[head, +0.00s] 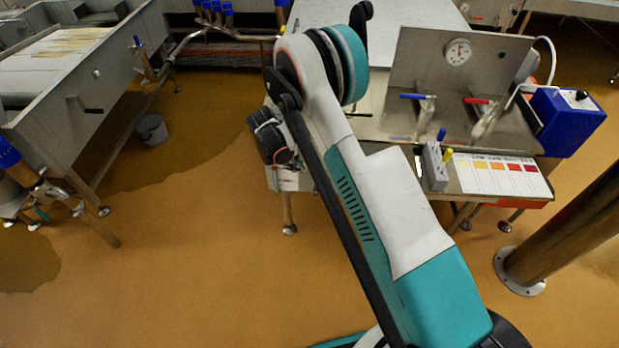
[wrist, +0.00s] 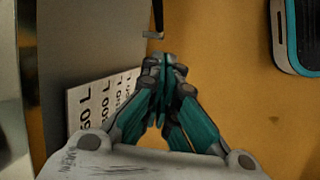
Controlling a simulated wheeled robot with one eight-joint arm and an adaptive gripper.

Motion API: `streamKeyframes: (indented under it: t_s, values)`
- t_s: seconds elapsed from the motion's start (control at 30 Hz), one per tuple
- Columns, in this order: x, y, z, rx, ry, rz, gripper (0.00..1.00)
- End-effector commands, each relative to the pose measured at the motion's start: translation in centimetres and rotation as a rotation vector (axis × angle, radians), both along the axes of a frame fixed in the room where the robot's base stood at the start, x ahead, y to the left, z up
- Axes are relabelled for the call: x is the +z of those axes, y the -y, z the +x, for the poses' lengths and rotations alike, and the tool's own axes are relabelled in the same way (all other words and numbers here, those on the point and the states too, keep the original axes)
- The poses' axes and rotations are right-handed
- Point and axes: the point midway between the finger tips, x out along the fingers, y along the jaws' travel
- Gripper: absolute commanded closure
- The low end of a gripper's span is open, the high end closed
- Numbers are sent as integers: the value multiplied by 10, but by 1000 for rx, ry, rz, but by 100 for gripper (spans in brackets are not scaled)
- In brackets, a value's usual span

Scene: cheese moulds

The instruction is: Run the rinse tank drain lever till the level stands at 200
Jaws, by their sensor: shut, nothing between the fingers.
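My gripper (wrist: 163,65) is shut and empty in the wrist view, its teal fingers meeting at the tips. In the head view my arm hides the fingers. A white level scale (wrist: 100,100) with black litre marks is fixed on a grey wall to the left of the fingers; some numbers are cut off, and I cannot make out a 200 mark or the level. A thin dark rod with a small pale end (wrist: 154,34) shows just beyond the fingertips, apart from them; I cannot tell whether it is the drain lever.
A steel bench (head: 390,122) carries a dial gauge (head: 458,51), a blue-handled tap, a red-handled tap, a colour chart (head: 500,176) and a blue box (head: 567,120). The floor between is clear.

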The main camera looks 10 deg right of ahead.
Motion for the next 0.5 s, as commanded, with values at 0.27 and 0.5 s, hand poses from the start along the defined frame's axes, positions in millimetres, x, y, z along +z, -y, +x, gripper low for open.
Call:
streamKeyframes:
  t_s: [0.27, 0.5]
  values:
    - [6, 5, 0, 248, -114, 27, 100]
    - [-17, 12, 1, 263, -119, 29, 100]
